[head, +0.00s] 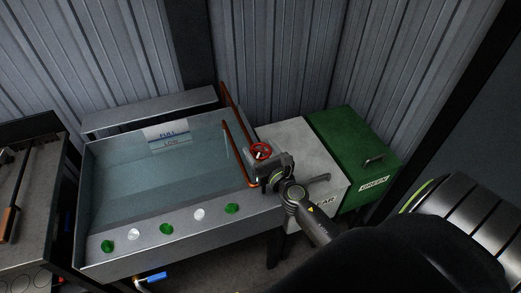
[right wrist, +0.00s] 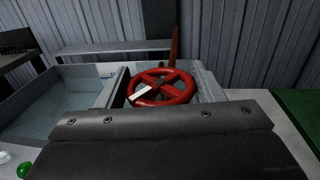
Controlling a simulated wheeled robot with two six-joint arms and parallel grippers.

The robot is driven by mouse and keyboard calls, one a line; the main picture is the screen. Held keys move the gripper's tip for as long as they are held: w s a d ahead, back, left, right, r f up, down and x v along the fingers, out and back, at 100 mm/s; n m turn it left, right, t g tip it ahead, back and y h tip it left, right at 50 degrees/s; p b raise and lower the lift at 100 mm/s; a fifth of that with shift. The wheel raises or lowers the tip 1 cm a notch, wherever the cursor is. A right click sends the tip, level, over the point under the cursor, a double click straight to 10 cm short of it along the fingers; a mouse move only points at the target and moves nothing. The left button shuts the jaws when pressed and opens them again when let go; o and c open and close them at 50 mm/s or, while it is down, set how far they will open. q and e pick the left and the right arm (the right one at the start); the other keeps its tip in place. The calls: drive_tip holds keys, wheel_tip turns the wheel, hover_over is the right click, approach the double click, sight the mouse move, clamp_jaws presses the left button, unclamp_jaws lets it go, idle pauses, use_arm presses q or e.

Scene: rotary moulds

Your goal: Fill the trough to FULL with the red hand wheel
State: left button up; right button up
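The red hand wheel (head: 261,151) sits at the right end of the trough, beside a copper pipe (head: 238,152). The metal trough (head: 180,236) holds clear water. A board (head: 168,134) at its back reads FULL above LOW; the water line seems to lie between the two words, though it is faint. My right gripper (head: 268,162) is at the wheel. In the right wrist view the wheel (right wrist: 163,72) lies between its two widely spread grey fingers, close to both. I cannot tell whether they press on the rim. My left gripper is out of view.
Green and white round knobs (head: 166,229) line the trough's front edge. A white bin (head: 295,140) and a green bin (head: 345,145) marked GREEN stand on the right. A dark bench (head: 50,170) is at the left. Corrugated walls close off the back.

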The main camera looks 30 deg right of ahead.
drive_tip(key=shift+c, duration=1.1)
drive_tip(key=shift+h, duration=0.3)
drive_tip(key=m+h, duration=0.2)
drive_tip(key=shift+a+g+h, duration=0.1)
drive_tip(key=shift+g+h, duration=0.2)
drive_tip(key=shift+h, duration=0.1)
drive_tip(key=m+g+h, duration=0.1)
drive_tip(key=m+h, duration=0.1)
drive_tip(key=shift+f+h, duration=0.1)
drive_tip(key=shift+h, duration=0.2)
drive_tip(key=m+g+h+b, duration=0.2)
drive_tip(key=m+g+h, duration=0.2)
drive_tip(key=h, duration=0.1)
drive_tip(key=shift+m+g+h+b, duration=0.45)
drive_tip(key=shift+m+g+h, duration=0.6)
drive_tip(key=shift+g, duration=0.25)
